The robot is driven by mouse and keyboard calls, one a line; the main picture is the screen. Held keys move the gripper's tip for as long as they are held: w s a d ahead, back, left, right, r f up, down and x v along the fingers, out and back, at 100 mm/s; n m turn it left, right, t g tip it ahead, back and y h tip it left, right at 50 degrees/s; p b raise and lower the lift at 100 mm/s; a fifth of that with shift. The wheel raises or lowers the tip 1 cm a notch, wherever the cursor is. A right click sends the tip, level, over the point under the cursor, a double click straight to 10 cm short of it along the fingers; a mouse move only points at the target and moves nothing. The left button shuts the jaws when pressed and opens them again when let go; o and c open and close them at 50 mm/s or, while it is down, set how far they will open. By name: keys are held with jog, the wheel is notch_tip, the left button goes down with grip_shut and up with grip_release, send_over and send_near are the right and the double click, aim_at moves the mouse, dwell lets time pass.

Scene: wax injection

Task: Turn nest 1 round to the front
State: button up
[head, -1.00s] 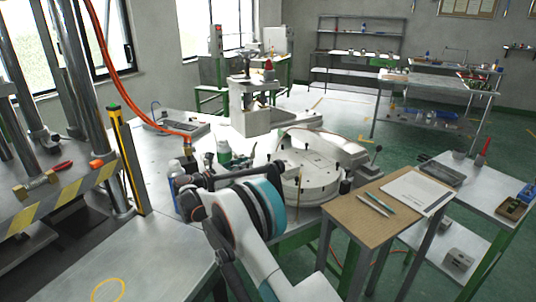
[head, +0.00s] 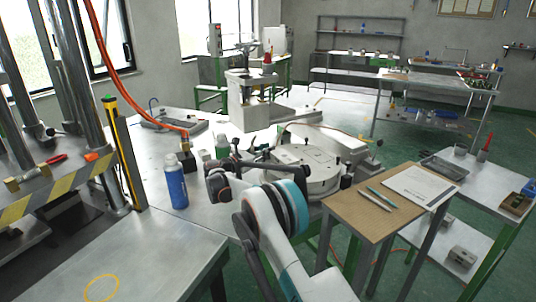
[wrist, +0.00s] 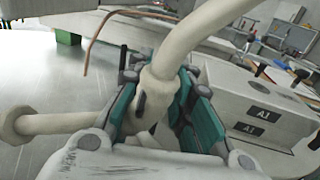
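The round white turntable (head: 318,166), with dark knobs on its top, stands on the metal bench. I cannot tell which of its stations is nest 1. My gripper (wrist: 158,85) shows in the wrist view with its teal finger pads apart. A cream, pipe-like part (wrist: 160,90) lies between the pads, with a thick tube rising to the upper right. I cannot tell whether the pads touch it. In the head view my arm reaches in front of the turntable's left side, and the gripper's fingertips are not clear there.
A blue bottle (head: 176,186) stands on the bench left of my arm. A wooden-topped stand (head: 350,208) with pens and a paper is close on the right. A white block labelled A1 (wrist: 255,105) is at right in the wrist view. A press with a striped edge (head: 55,190) stands at left.

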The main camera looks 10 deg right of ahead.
jog(key=shift+w+d, duration=0.25)
jog(key=shift+d, duration=0.25)
grip_shut()
jog(key=shift+s, duration=0.1)
